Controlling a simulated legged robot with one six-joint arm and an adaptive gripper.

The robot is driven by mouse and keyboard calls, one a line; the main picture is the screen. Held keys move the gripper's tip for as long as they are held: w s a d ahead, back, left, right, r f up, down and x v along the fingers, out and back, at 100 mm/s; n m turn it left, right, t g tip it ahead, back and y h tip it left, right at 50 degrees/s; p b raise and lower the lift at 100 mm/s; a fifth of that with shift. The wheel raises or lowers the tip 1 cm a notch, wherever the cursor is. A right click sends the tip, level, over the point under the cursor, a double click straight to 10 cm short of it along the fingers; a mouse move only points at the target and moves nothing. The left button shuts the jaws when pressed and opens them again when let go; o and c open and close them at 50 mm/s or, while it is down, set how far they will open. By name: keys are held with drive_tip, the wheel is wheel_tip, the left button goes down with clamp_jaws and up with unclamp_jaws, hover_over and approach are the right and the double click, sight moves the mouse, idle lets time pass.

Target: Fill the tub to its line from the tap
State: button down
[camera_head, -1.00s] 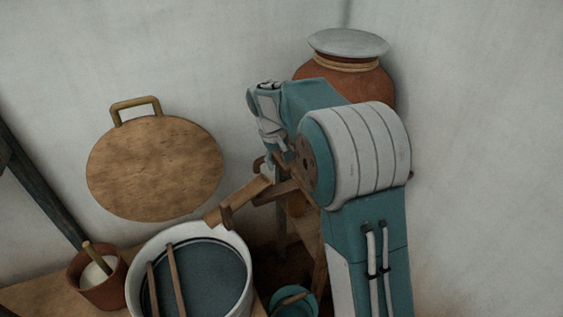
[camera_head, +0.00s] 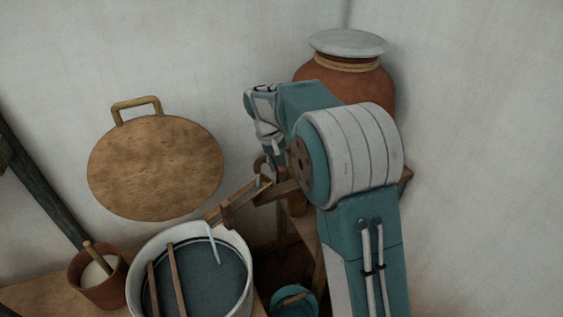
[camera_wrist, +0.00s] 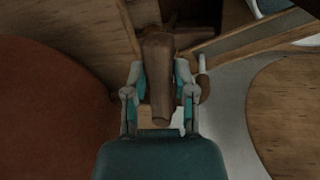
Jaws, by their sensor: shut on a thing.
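The white tub (camera_head: 137,270) stands at the lower middle with dark bluish liquid (camera_head: 215,280) inside. A dark line runs round its pale inner wall, close above the liquid. A thin pale stream of water (camera_head: 213,245) falls into it from the end of a sloping wooden trough (camera_head: 236,200). My gripper (camera_head: 268,160) is at the trough's upper end, partly hidden by my arm. In the wrist view, my gripper (camera_wrist: 160,98) is shut on a brown wooden tap handle (camera_wrist: 159,70). The tap's outlet is mostly hidden.
A clay jar (camera_head: 320,75) with a pale lid stands behind my arm. Two wooden sticks (camera_head: 177,280) lie across the tub. A clay pot (camera_head: 100,288) of white stuff stands left of it, a teal bucket (camera_head: 293,300) right. A round wooden board (camera_head: 155,170) leans on the wall.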

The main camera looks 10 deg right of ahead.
drive_tip(key=shift+w+a+f+m+g, duration=0.1)
drive_tip(key=shift+a+m+g, duration=0.1)
drive_tip(key=shift+a+m, duration=0.6)
drive_tip(key=shift+w+a+f+m+g, duration=0.15)
drive_tip(key=shift+a+m, duration=0.3)
drive_tip(key=shift+m, duration=0.65)
drive_tip(key=shift+s+r, duration=0.1)
drive_tip(key=shift+c, duration=2.2)
unclamp_jaws()
drive_tip(key=shift+r, duration=0.15)
wheel_tip(320, 180, up, 12)
drive_tip(key=a, duration=0.2)
drive_tip(key=shift+w+a+f, duration=0.25)
drive_tip(key=shift+w, duration=0.15)
